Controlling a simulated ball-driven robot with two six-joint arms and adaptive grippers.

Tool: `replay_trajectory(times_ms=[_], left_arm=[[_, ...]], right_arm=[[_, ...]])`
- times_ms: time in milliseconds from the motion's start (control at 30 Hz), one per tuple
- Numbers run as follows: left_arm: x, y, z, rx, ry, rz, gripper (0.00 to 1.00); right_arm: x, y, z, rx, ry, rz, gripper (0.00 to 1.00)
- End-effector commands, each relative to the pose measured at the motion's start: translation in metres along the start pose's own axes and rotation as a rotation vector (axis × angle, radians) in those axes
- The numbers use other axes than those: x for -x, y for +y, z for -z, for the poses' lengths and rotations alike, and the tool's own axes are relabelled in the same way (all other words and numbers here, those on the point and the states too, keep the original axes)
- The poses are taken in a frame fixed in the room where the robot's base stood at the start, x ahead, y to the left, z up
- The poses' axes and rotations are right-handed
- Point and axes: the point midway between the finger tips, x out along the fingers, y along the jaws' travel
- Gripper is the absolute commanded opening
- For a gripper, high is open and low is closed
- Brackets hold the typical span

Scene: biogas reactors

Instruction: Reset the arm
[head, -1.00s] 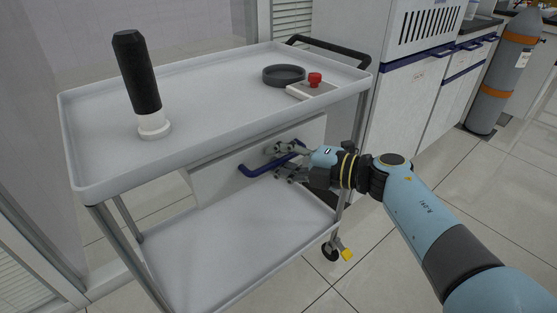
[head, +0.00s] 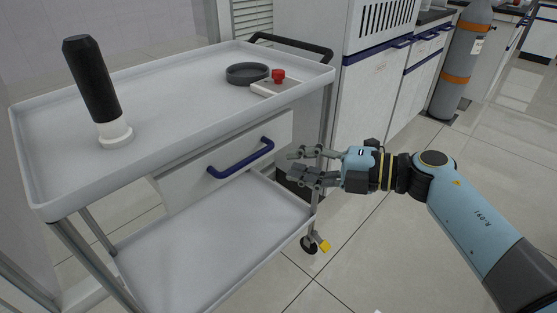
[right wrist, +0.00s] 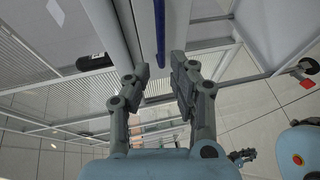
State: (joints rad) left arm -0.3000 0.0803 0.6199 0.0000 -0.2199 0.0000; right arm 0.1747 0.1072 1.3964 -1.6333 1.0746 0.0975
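My right arm comes in from the right in the head view. Its gripper (head: 308,165) is in the air just right of the cart's drawer, apart from the drawer's blue handle (head: 240,158). Its fingers are spread with nothing between them; they also show open in the right wrist view (right wrist: 158,80), where the blue handle (right wrist: 160,35) lies beyond the fingertips. My left gripper is not seen in the head view.
The grey cart (head: 165,110) carries a black cylinder on a white base (head: 92,85), a dark round dish (head: 247,73) and a box with a red button (head: 278,77). A gas cylinder (head: 460,70) stands at the back right. Floor right of the cart is clear.

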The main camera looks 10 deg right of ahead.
Motion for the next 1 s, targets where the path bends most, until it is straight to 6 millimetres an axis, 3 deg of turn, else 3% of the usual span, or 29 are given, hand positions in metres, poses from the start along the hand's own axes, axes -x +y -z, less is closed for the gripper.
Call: replay_trajectory(times_ms=[500, 633, 667, 767, 867, 1000], left_arm=[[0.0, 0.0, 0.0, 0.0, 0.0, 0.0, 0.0], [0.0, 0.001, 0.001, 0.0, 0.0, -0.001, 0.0], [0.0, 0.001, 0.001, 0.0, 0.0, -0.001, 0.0], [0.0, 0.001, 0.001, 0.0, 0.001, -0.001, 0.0], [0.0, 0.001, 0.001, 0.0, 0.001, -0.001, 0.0], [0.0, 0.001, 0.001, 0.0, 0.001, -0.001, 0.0]], right_arm=[[0.006, 0.0, 0.0, 0.0, 0.0, -0.001, 0.23], [0.01, -0.017, 0.011, -0.029, 0.005, 0.015, 0.23], [0.012, -0.026, 0.017, -0.046, 0.007, 0.023, 0.23], [0.022, -0.08, 0.046, -0.203, -0.002, 0.031, 0.23], [0.048, -0.157, 0.065, -0.538, -0.183, -0.035, 0.23], [0.103, -0.258, 0.077, -0.918, -0.522, -0.069, 0.23]])
